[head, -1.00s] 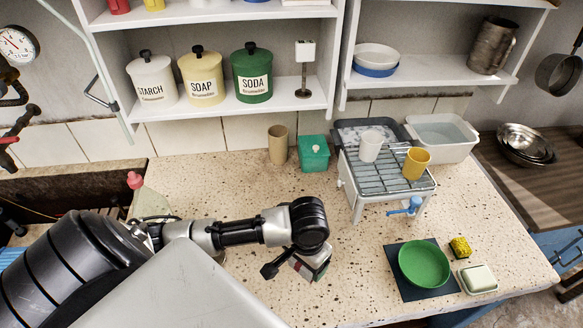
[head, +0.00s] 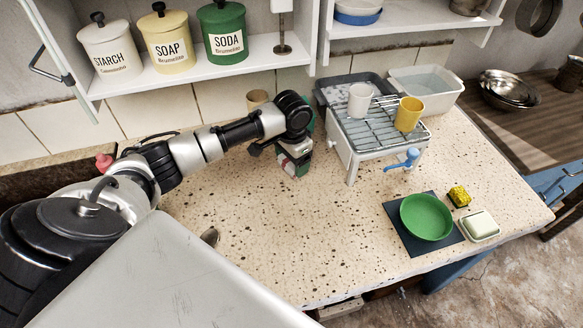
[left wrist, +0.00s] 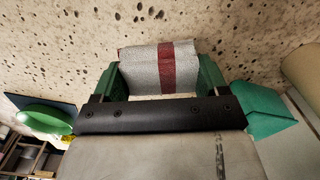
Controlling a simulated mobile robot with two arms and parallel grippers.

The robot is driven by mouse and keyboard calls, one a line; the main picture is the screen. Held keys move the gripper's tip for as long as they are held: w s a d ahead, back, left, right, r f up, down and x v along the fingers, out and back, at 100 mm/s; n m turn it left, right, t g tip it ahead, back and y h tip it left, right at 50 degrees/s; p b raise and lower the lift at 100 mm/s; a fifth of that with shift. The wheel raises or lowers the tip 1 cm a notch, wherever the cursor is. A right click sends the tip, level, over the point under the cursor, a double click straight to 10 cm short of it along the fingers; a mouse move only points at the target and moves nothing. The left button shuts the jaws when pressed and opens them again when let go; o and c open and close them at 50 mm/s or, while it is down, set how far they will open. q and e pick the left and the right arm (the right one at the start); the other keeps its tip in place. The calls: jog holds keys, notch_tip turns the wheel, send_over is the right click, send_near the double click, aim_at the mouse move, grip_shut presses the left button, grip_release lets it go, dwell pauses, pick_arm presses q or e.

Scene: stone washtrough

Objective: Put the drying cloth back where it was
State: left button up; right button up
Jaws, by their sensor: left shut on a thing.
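The drying cloth (left wrist: 146,68), pale grey with a dark red stripe, is a folded bundle between the green fingers of my left gripper (head: 294,162). In the left wrist view this gripper (left wrist: 156,80) is shut on it, one finger at each side. In the head view the gripper points down over the speckled counter (head: 270,230), left of the wire drying rack (head: 375,128). Whether the cloth touches the counter cannot be told. My arm hides part of the area behind it. My right gripper is not in view.
A white cup (head: 360,100) and a yellow cup (head: 408,114) stand on the rack. A teal box (left wrist: 262,108) and a beige cup (head: 257,98) are close to the gripper. A green plate (head: 426,217) lies on a dark mat at right. The front middle counter is clear.

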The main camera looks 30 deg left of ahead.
aim_at(291, 169)
pick_arm(q)
notch_tip(291, 169, down, 3)
jog(key=shift+s+f, duration=0.1)
jog(key=shift+f, duration=0.1)
jog(key=shift+a+f, duration=0.1)
jog(key=shift+f, duration=0.15)
jog(key=o, duration=0.8)
jog(key=shift+f, duration=0.1)
notch_tip(291, 169, up, 12)
jog(key=shift+r, duration=0.2)
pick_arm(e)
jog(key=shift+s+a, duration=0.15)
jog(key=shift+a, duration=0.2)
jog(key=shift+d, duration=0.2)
